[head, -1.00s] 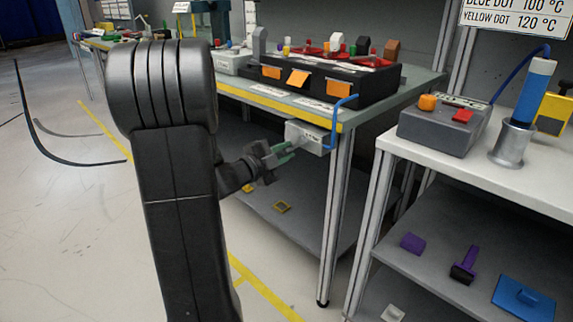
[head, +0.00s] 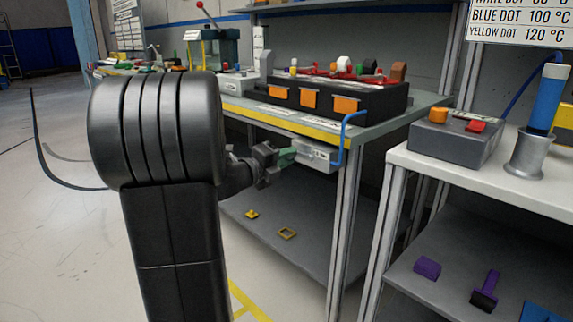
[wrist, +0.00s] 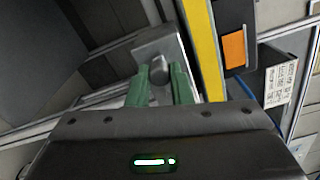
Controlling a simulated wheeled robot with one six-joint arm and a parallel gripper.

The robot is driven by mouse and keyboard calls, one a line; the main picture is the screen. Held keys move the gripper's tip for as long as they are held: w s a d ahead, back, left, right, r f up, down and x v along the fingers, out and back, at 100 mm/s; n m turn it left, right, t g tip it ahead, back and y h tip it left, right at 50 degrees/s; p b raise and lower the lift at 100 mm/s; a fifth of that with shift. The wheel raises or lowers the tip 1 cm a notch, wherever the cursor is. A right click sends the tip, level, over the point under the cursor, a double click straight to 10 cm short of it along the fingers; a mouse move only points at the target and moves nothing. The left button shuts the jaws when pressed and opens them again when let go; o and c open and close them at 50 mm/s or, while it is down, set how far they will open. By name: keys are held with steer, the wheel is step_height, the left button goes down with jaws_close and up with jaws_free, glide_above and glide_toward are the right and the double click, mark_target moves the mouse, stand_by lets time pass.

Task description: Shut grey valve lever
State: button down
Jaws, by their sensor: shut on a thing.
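A light grey box (head: 318,155) hangs under the front edge of the workbench, with a blue pipe at its right side. In the wrist view the grey box (wrist: 160,42) shows its face, with a small rounded grey lever (wrist: 159,72) in front of it. My gripper (head: 288,156) reaches the box from the left. In the wrist view the green fingers of my gripper (wrist: 160,86) stand on both sides of the grey lever and are shut on it. The lever is hidden in the head view, and its exact angle cannot be told.
The workbench edge (head: 280,124) with its yellow strip runs just above the box. A black unit (head: 335,101) with orange tags stands on top. A lower shelf (head: 300,215) holds small yellow parts. A white table (head: 460,180) stands close on the right.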

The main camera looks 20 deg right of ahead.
steer(key=shift+r, duration=0.1)
stand_by(0.5)
steer(key=c, duration=1.3)
jaws_free()
steer(key=p+v, duration=0.3)
steer(key=v, duration=1.1)
steer(key=shift+d, duration=0.15)
steer(key=b+x, duration=0.3)
steer(key=x, duration=1)
steer(key=shift+w+d, duration=0.2)
steer(key=shift+d, duration=0.15)
steer(key=shift+a, duration=0.15)
